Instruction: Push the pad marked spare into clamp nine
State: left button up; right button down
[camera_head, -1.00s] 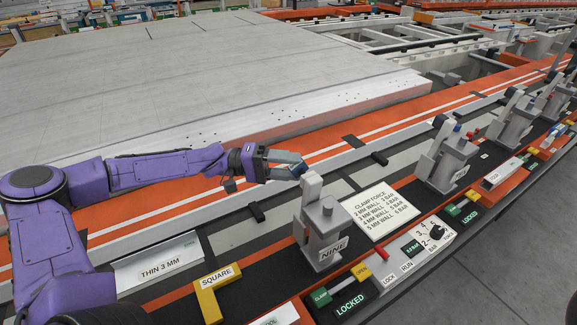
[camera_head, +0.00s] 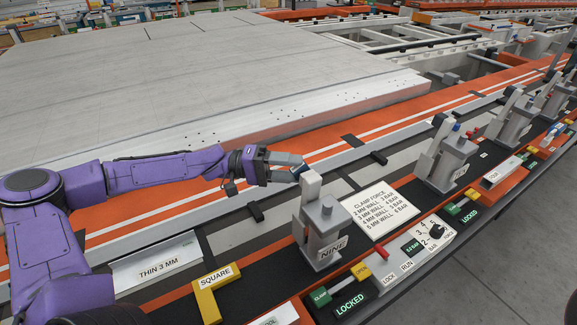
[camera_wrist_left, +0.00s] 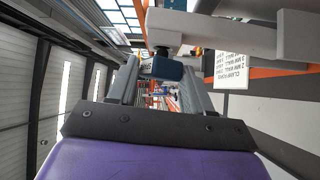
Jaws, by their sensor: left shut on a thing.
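Clamp nine (camera_head: 322,238) is a grey block labelled NINE with an upright light-grey arm (camera_head: 311,188). My left gripper (camera_head: 293,167) is at the upper left of that arm, its fingers pointing toward it. It is shut on a small dark-blue pad (camera_head: 299,172), close to the arm's top; I cannot tell whether they touch. In the left wrist view the pad (camera_wrist_left: 165,68) sits between the fingertips, beneath the clamp's pale arm (camera_wrist_left: 215,35). No marking on the pad is legible. My right gripper is not in view.
A clamp force card (camera_head: 380,210) lies right of clamp nine. A yellow square (camera_head: 210,300) and a THIN 3 MM plate (camera_head: 157,263) lie left. More clamps (camera_head: 447,160) stand farther right.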

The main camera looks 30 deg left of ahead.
pick_arm(q)
jog(key=shift+s+d, duration=0.25)
jog(key=shift+d, duration=0.2)
jog(key=o, duration=1.3)
jog(key=shift+o, duration=0.2)
jog(key=shift+a, duration=0.15)
jog(key=p+v, duration=0.5)
jog(key=v, duration=0.5)
jog(key=shift+p, duration=0.4)
jog(key=shift+s+a, duration=0.1)
